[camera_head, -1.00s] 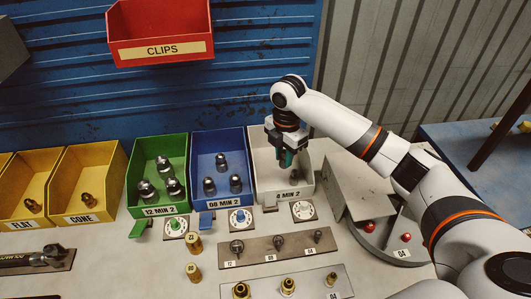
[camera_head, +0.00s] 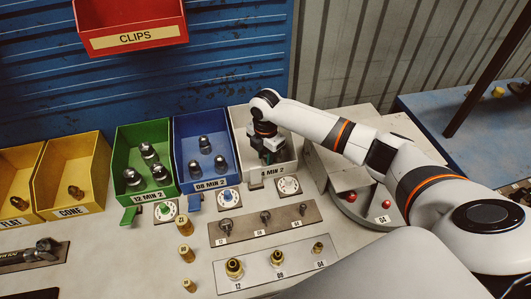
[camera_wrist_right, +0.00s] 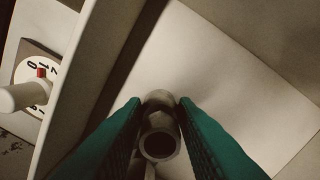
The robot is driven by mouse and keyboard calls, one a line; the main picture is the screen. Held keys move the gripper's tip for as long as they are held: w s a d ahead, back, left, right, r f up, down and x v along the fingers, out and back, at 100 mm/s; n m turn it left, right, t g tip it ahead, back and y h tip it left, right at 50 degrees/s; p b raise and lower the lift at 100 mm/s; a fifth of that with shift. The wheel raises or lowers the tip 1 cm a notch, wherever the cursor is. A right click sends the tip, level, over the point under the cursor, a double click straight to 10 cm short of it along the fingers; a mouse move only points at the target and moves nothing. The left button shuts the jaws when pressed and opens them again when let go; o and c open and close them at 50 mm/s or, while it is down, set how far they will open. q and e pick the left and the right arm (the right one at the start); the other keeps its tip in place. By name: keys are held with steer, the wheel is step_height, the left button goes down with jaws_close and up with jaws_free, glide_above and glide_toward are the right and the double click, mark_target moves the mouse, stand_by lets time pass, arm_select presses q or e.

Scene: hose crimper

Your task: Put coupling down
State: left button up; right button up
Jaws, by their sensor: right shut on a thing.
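My right gripper (camera_head: 272,155) reaches down into the white bin (camera_head: 240,120), whose label reads "4 MIN 2" in part. Its fingers are mostly hidden in the head view. In the right wrist view its green fingers (camera_wrist_right: 160,125) are shut on a grey metal coupling (camera_wrist_right: 158,145), whose open round end faces the camera. The pale bin floor (camera_wrist_right: 215,75) lies behind it. I cannot tell whether the coupling touches the floor. My left gripper is not in view.
A green bin (camera_head: 120,160) and a blue bin (camera_head: 180,130), both with couplings, stand left of the white bin. A dial (camera_head: 288,185) sits in front of it, and also shows beside the bin wall in the wrist view (camera_wrist_right: 38,72). A round machine (camera_head: 370,205) stands to the right.

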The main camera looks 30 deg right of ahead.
mark_target(265, 152)
steer(key=shift+f, duration=0.1)
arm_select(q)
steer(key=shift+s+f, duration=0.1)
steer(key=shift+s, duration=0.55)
arm_select(e)
steer(key=o, duration=1)
arm_select(q)
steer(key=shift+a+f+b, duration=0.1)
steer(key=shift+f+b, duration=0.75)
steer(key=shift+b, duration=0.05)
arm_select(e)
step_height(265, 152, up, 12)
